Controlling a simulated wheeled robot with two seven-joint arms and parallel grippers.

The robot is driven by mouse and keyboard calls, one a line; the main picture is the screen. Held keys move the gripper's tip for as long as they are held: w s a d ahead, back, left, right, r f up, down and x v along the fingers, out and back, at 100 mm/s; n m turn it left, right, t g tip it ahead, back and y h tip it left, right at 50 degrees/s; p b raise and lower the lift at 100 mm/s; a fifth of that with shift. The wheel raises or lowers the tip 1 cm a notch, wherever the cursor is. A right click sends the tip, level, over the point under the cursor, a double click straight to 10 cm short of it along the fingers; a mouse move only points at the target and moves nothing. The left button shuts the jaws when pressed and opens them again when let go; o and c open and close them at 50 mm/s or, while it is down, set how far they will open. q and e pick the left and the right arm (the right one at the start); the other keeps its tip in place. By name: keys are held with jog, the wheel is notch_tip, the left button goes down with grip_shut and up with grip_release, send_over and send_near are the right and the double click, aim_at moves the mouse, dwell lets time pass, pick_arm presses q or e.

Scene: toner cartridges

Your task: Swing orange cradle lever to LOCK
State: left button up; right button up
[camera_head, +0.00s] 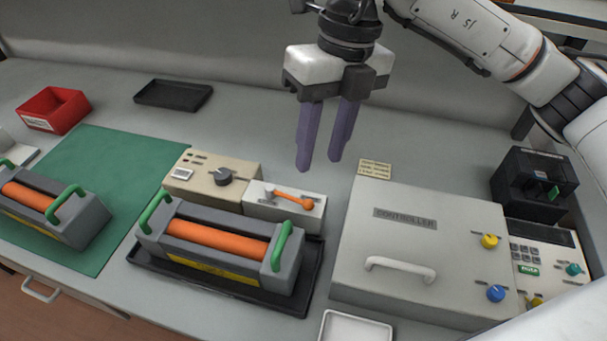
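The orange lever (292,199) lies on top of a small light-grey box (285,212) behind the right end of the middle toner cartridge. Its round knob end points right and slightly toward the front. The lettering beside it is too small to read. My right gripper (320,165) hangs above and behind the lever, pointing down, apart from it. Its two purple fingers are spread with a gap between them and hold nothing. The middle cartridge (217,240), with an orange roller and green handles, sits in a black tray (311,283). My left gripper is not in view.
A beige box with a dark knob (223,176) adjoins the lever box on the left. The controller box (405,225) stands to the right. Another cartridge (45,205) lies on the green mat (125,165). A red bin (54,109) and black tray (173,95) are at the back.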

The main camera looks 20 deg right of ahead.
aim_at(310, 201)
jog(key=f, duration=0.3)
jog(key=a+f, duration=0.1)
jog(key=f, duration=0.2)
jog(key=f+p, duration=0.1)
jog(key=f, duration=0.3)
jog(key=shift+s+a, duration=0.3)
jog(key=shift+r, duration=0.1)
jog(key=shift+c, duration=0.2)
